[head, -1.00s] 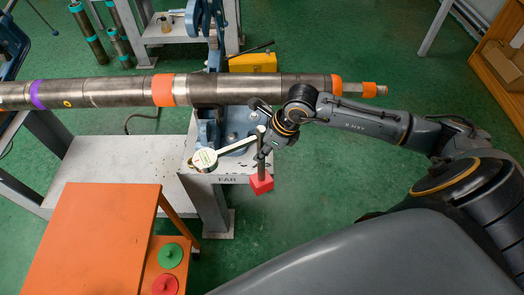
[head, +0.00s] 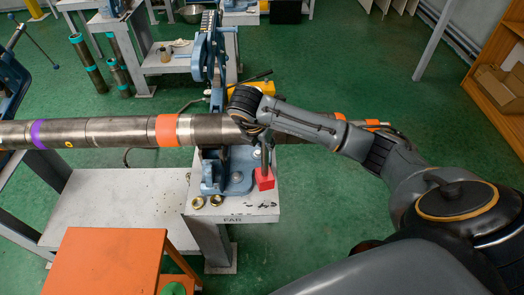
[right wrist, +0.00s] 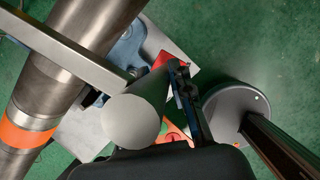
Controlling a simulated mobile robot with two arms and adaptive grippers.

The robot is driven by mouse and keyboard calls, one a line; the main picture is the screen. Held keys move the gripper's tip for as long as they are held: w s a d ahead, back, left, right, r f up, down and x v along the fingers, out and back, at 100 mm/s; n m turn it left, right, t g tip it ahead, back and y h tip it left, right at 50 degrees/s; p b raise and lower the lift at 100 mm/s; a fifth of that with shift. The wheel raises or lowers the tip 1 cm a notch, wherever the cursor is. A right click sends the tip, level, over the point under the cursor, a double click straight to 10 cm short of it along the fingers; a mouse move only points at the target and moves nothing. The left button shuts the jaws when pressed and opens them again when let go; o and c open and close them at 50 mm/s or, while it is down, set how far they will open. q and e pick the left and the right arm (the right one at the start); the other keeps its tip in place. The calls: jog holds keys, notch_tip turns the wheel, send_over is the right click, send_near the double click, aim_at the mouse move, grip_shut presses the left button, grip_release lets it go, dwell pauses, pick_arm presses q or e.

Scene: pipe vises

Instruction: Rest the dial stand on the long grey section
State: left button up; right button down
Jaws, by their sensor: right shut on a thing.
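The dial stand has a red base (head: 264,179) and a grey post. In the head view, the base shows below my right gripper (head: 262,142), over the right part of the bench top marked FAR; whether it touches anything I cannot tell. In the right wrist view, the thick grey post (right wrist: 132,121) is seen end-on beside a dark finger, with a flat bar (right wrist: 75,45) reaching over the pipe. My right gripper is shut on the stand. The dial is hidden. The long grey section (head: 207,130) of pipe lies right of an orange band. My left gripper is out of view.
A blue vise (head: 238,181) stands under the pipe on the bench (head: 245,212). Two brass-coloured nuts lie at the bench's front left. An orange table (head: 105,262) stands at the lower left.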

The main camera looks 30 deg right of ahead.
aim_at(265, 155)
jog(key=shift+w+d+f+m+g+b, duration=0.15)
jog(key=shift+w+f+m+b, duration=0.1)
jog(key=shift+f+m+b, duration=0.45)
jog(key=shift+w+d+f+m+g+b, duration=0.2)
jog(key=shift+f+b, duration=0.3)
jog(key=shift+f, duration=0.5)
jog(key=shift+w+d+f+m+g+b, duration=0.1)
jog(key=shift+w+f+m+b, duration=0.15)
jog(key=shift+f+m+b, duration=0.45)
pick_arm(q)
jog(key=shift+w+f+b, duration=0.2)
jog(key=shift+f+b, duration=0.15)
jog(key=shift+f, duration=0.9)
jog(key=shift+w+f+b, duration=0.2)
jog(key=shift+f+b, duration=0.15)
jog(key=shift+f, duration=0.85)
pick_arm(e)
jog(key=shift+f, duration=1.1)
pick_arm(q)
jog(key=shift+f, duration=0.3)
pick_arm(e)
jog(key=shift+d, duration=0.15)
pick_arm(q)
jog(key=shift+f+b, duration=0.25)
jog(key=shift+b, duration=0.25)
pick_arm(e)
jog(key=shift+f, duration=0.3)
